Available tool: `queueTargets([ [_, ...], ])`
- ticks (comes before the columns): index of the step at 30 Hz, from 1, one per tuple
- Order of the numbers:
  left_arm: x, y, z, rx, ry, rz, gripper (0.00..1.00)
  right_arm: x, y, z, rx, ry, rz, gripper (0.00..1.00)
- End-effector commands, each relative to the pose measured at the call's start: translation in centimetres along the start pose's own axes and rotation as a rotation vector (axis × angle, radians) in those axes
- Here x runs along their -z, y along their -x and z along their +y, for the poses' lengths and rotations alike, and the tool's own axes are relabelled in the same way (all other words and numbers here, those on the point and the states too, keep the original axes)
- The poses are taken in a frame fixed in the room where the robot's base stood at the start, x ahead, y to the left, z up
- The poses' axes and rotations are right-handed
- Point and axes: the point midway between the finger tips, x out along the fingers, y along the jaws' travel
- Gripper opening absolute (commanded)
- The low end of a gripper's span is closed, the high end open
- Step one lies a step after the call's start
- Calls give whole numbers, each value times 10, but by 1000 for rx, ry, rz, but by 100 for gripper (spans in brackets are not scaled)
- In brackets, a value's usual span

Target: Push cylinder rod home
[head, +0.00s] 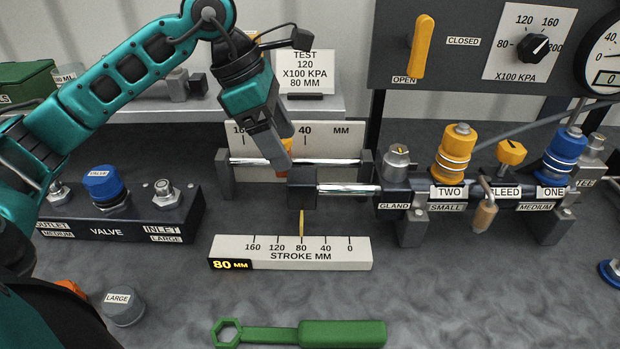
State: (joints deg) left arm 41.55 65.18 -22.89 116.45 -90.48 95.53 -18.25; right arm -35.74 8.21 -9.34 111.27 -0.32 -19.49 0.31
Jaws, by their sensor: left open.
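The cylinder rod (345,189) is a shiny bar running left out of the dark cylinder body (472,192), with a dark block (302,188) on its left end. A yellow pointer (301,222) under the block stands near 80 on the stroke scale (300,254), whose display reads 80 MM. My left gripper (285,160) reaches down from the upper left. My right gripper is not in view.
A test card (305,75) reads 120 X100 KPA, 80 MM. The panel has a yellow lever (421,46), a knob (535,46) and a gauge (606,58). A valve block (120,215) stands at left. A green wrench (300,333) and grey cap (124,306) lie in front.

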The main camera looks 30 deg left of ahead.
Motion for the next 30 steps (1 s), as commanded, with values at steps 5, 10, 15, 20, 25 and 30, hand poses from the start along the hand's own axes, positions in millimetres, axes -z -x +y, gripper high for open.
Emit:
queueTargets([
  [5, 0, -41, -1, 6, 0, 1, 79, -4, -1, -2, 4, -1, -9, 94],
  [10, 0, -73, -1, 5, 1, -1, 79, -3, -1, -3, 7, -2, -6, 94],
  [15, 0, -94, 0, 2, 1, -1, 79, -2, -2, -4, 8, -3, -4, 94],
  [20, 0, -102, 0, 0, 0, -1, 79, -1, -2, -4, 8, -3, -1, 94],
  [25, 0, -102, 0, 0, 0, 0, 79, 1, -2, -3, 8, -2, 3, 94],
  [30, 0, -102, 0, 0, 0, 0, 71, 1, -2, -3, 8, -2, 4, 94],
])
